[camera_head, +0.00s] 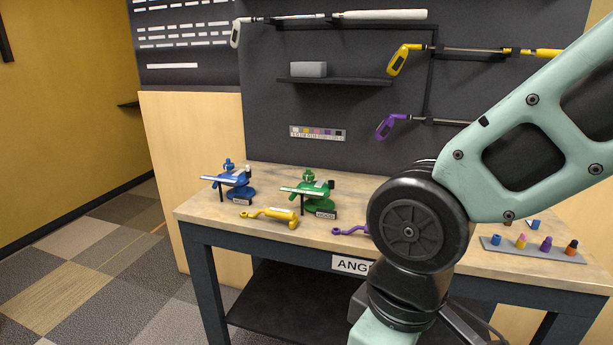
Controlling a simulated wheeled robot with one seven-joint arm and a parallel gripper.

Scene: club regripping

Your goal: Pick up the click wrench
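A yellow wrench-like tool (268,214) with a ring end and a small label lies flat near the table's front edge. A purple wrench-like tool (349,231) lies to its right, and its right part is hidden behind my arm. The labels are too small to read, so I cannot tell which of the two is the click wrench. My gripper is out of view. My arm crosses the right side of the picture and bends down in front of the table.
A blue fixture (232,184) and a green fixture (313,190) stand behind the tools on the wooden table (200,214). A grey strip (533,251) with several coloured pegs is at right. Clubs hang on the dark wall. Carpeted floor (110,263) is clear at left.

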